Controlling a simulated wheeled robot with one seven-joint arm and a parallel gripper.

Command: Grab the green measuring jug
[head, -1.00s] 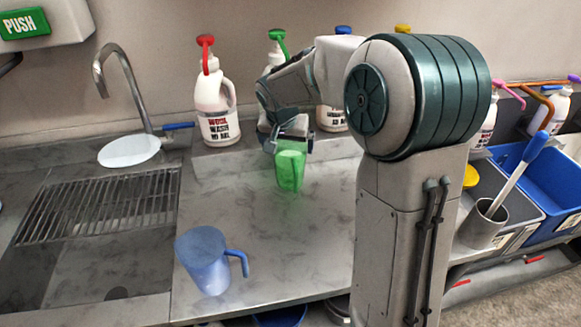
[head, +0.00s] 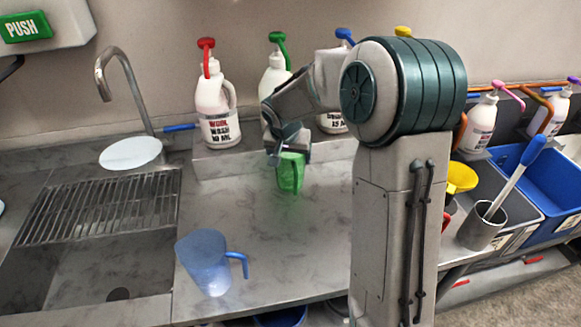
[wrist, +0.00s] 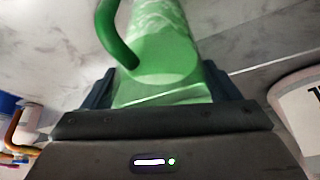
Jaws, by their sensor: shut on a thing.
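The green measuring jug (head: 290,174) is translucent and upright at the middle of the steel counter in the head view. My gripper (head: 290,150) is at its upper part from behind. In the wrist view the green jug (wrist: 165,45) fills the space between the two dark fingers, with its curved handle to the left. My gripper (wrist: 160,90) is shut on the jug there. I cannot tell whether the jug's base touches the counter.
A blue jug (head: 207,264) stands at the counter's front. White pump bottles (head: 217,105) stand on a ledge behind. A sink grate (head: 100,207) and tap (head: 125,75) are left; blue bins (head: 540,185) and a steel cup with a brush (head: 483,228) are right.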

